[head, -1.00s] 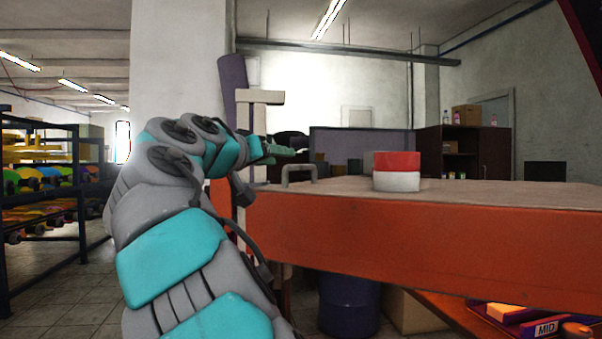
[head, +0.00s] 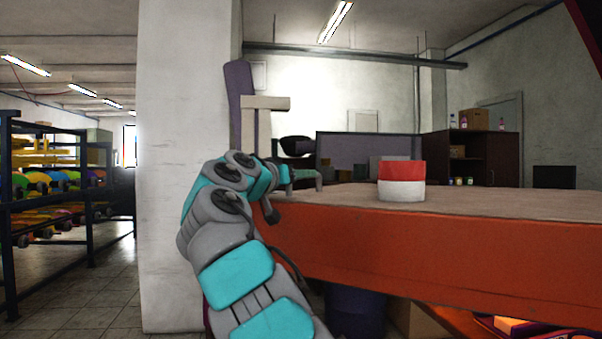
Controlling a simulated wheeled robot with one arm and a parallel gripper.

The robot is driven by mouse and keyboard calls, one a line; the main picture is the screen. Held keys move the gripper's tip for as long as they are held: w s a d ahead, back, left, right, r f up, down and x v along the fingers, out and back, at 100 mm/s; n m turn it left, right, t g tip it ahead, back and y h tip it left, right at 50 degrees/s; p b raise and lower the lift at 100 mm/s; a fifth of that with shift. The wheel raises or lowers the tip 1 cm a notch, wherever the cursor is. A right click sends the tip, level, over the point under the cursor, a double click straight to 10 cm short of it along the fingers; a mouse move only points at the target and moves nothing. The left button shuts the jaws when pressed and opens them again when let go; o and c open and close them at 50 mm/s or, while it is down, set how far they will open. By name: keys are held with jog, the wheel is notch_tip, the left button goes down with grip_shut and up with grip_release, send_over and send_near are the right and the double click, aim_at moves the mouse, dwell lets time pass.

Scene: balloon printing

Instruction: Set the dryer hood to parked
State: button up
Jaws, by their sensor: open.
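I cannot tell for sure which part is the dryer hood. A tilted purple panel (head: 239,88) stands at the far left end of the orange table, with a beige post and crossbar (head: 266,103) in front of it. A grey bar handle (head: 319,181) stands at the table's left end. My gripper (head: 296,174) is small and partly hidden by my wrist. It is open and overlaps the handle in the picture; I cannot see whether they touch. A dark rounded object (head: 297,146) shows just above my gripper.
The orange table (head: 430,255) fills the right side. A red and white round container (head: 401,181) stands on its top. A white pillar (head: 185,120) is left of my arm, with a loaded rack (head: 45,200) beyond. A blue drum (head: 355,312) is under the table.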

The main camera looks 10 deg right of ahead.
jog(key=shift+w+d, duration=0.25)
jog(key=shift+w, duration=0.1)
grip_shut()
dwell(1.2)
